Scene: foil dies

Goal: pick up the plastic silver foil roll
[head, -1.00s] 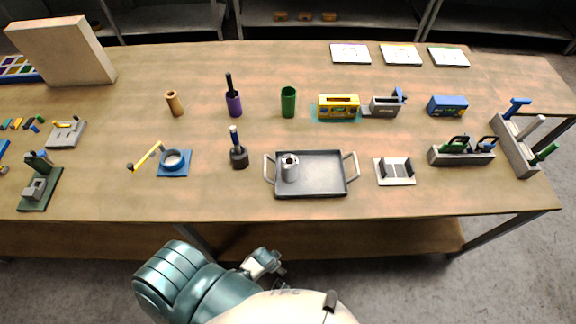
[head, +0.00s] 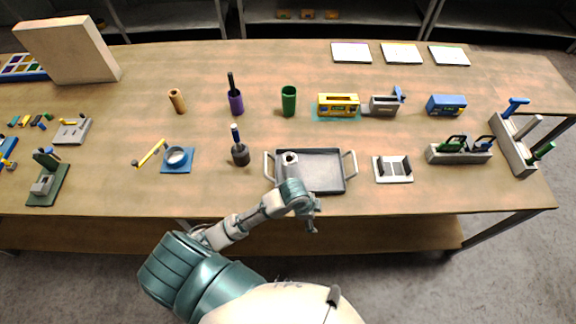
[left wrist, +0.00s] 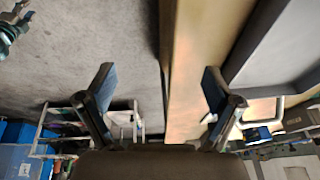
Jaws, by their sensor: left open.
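The silver foil roll (head: 290,158) is a short grey cylinder with a dark hole in its top. It stands upright at the left end of the dark grey tray (head: 325,186), which has a handle at each end. My left gripper (head: 311,222) is at the table's front edge, just below the tray in the head view, apart from the roll. My wrist partly covers the tray's front left corner. In the left wrist view its two fingers (left wrist: 158,76) are spread and empty. The roll cannot be made out there.
A dark cup with a blue-handled tool (head: 240,154) stands left of the tray. A grey slotted holder (head: 393,169) is to its right. A green cup (head: 289,101) and a yellow box (head: 338,104) stand behind. The wooden table (head: 215,200) is bare along its front.

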